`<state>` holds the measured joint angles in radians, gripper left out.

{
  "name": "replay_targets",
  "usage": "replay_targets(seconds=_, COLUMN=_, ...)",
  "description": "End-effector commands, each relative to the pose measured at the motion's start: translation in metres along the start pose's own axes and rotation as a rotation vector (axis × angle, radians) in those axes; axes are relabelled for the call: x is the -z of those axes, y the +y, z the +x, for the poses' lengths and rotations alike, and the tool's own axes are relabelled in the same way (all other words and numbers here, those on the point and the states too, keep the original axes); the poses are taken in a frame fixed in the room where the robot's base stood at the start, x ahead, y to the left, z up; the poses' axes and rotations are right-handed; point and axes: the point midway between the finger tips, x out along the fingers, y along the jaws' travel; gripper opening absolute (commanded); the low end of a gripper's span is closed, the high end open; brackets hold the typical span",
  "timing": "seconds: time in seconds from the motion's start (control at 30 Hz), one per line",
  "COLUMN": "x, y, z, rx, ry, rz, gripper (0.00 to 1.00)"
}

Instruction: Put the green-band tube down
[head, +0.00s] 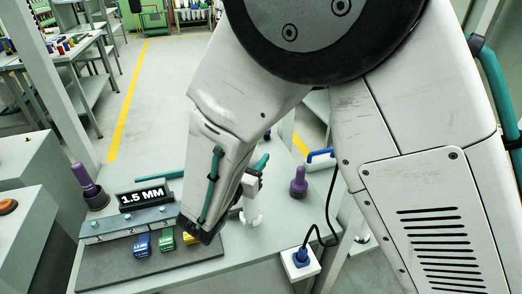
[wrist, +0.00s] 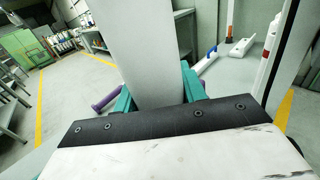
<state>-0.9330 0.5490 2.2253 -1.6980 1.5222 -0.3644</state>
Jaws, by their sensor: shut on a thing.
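My gripper (wrist: 158,90) is shut on a pale upright tube (wrist: 140,45), with one teal finger on each side of it. In the head view my gripper (head: 257,168) is partly hidden behind my arm, with a teal finger showing. Below it, the white lower part of the tube (head: 251,211) shows over the grey bench (head: 268,238). No green band can be made out on the tube. I cannot tell whether its foot touches the bench.
A purple bottle-like object (head: 298,183) stands to the right on the bench. A dark mat (head: 115,272) at left holds blue (head: 141,245), green (head: 167,240) and yellow blocks beside a "1.5 MM" sign (head: 145,195). A blue-plugged white box (head: 300,262) is at the front right.

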Motion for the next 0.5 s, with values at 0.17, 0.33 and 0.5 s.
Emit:
replay_targets(seconds=0.17, x=0.003, y=-0.011, z=0.035, rx=0.004, ry=0.000, rz=0.000, gripper=0.13)
replay_targets(seconds=0.33, x=0.006, y=-0.015, z=0.044, rx=0.003, ry=-0.001, rz=0.000, gripper=0.13)
replay_targets(seconds=0.5, x=0.026, y=-0.015, z=0.044, rx=0.003, ry=0.001, rz=-0.004, gripper=0.13)
